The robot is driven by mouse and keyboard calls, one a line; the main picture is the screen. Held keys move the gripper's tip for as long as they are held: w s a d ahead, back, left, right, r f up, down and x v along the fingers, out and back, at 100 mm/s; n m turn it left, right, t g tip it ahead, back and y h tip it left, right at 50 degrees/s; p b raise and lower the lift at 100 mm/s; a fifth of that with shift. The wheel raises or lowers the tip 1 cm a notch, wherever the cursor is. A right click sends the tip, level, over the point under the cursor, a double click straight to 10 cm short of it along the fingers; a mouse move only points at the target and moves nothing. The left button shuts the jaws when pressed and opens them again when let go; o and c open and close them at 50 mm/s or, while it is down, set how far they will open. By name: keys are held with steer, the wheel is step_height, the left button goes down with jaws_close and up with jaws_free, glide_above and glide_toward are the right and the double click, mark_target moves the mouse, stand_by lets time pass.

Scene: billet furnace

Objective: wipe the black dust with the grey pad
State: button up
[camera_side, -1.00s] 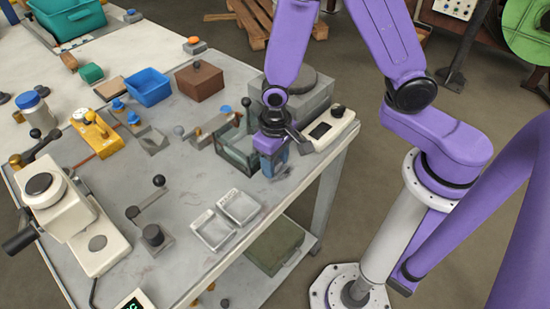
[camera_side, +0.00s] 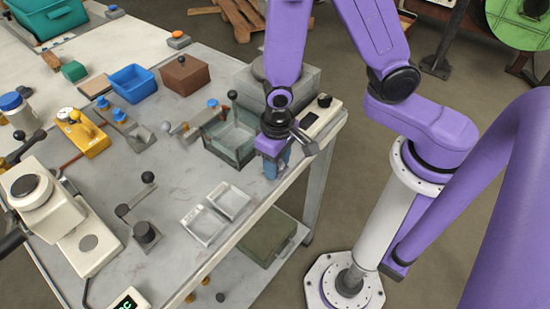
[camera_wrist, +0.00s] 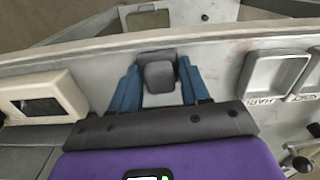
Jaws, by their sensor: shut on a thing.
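My gripper (camera_side: 276,168) has blue fingers and points down close to the right edge of the grey bench (camera_side: 165,255). In the wrist view the fingers (camera_wrist: 158,88) stand on both sides of a dark grey block-like pad (camera_wrist: 159,76) and are shut on it. In the side view the pad is mostly hidden by the fingers, and I cannot tell whether it touches the bench top. I cannot make out a clear patch of black dust in either view; faint smudges show on the bench top.
Two small labelled metal trays (camera_side: 204,225) lie left of my gripper. A glass-walled tank (camera_side: 230,140) stands behind it on the left. A white device with a dark screen (camera_side: 311,121) is close behind. A lever fixture (camera_side: 146,232) stands farther left.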

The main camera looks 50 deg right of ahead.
steer(key=shift+w+f, duration=0.2)
steer(key=shift+w, duration=1.85)
steer(key=shift+c, duration=0.4)
steer(key=shift+d+r, duration=0.1)
steer(key=shift+d, duration=0.55)
steer(key=shift+s+d, duration=0.1)
steer(key=shift+s, duration=2.15)
steer(key=shift+w, duration=0.1)
steer(key=shift+w, duration=2.1)
steer(key=shift+r, duration=0.1)
steer(key=shift+r, duration=3)
